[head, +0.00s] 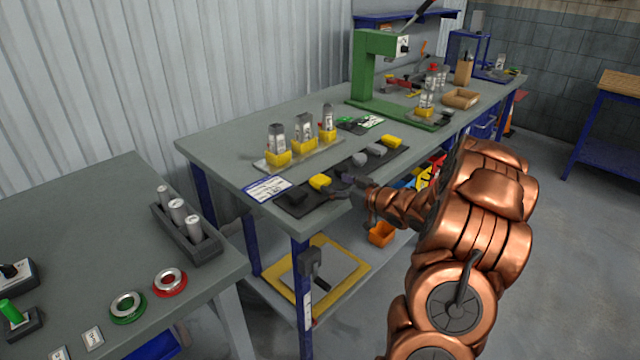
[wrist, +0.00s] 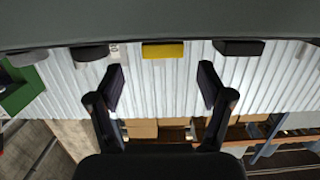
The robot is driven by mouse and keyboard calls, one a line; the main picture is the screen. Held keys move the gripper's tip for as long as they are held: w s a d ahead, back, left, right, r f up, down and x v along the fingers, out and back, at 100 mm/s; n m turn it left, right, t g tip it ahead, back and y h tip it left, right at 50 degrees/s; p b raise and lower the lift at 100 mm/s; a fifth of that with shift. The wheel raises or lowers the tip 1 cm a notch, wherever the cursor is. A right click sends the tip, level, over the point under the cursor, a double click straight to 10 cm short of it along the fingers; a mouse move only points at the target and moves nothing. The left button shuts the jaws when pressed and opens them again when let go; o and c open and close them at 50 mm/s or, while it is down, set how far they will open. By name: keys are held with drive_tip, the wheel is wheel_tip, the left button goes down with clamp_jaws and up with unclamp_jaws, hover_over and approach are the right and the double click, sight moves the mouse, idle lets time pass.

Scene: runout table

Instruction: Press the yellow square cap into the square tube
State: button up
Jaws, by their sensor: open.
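A yellow cap (head: 320,182) lies on a dark mat (head: 300,209) near the table's front edge; it also shows in the wrist view (wrist: 163,50). A second yellow cap (head: 392,141) lies at the mat's far end. My gripper (head: 343,186) is open and empty, just right of the nearer yellow cap. In the wrist view this cap appears beyond the gap between my fingers (wrist: 161,78), apart from them. Three labelled tubes (head: 304,127) stand upright in yellow bases on a plate (head: 265,167) behind the mat. I cannot tell which tube is square.
A black cap (head: 293,197) and grey caps (head: 360,159) lie beside the yellow ones. A green press (head: 367,72) stands farther along the table with another tube (head: 425,101) near it. A white card (head: 267,188) lies at the table's near corner. Bare tabletop (head: 225,145) lies left of the tubes.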

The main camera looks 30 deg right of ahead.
sight(323, 180)
drive_tip(key=shift+p+x, duration=0.3)
drive_tip(key=shift+x, duration=0.9)
drive_tip(key=shift+p+x, duration=0.45)
drive_tip(key=shift+x, duration=1.55)
drive_tip(key=shift+a, duration=0.15)
drive_tip(key=shift+c, duration=0.4)
drive_tip(key=c, duration=1)
